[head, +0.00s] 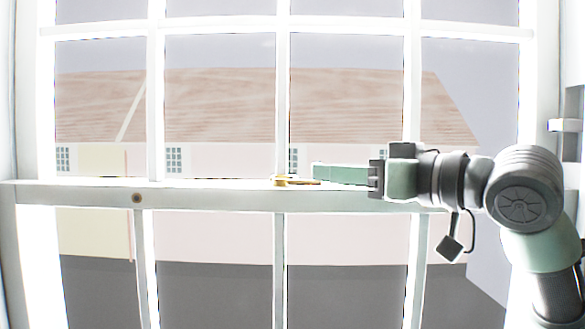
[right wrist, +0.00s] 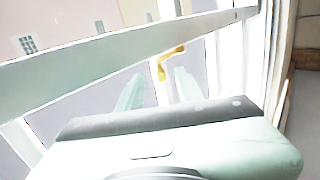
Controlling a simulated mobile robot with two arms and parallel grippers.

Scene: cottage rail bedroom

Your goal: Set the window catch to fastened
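The small brass-yellow window catch (head: 281,181) sits on the white meeting rail (head: 220,198) in the middle of the window. A thin darker part runs from it to the right along the rail top. In the right wrist view the catch (right wrist: 162,66) looks like a bent yellow lever. I cannot tell whether it is fastened. My right gripper (head: 314,172) points left along the rail, its tips just right of the catch. In the right wrist view its two green fingers (right wrist: 159,75) are apart, with the catch beyond the tips and nothing gripped. My left gripper is not in view.
White glazing bars (head: 282,90) divide the panes above and below the rail. A round brown spot (head: 136,198) marks the rail's left part. A white fitting (head: 565,125) is on the right wall. The rail left of the catch is clear.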

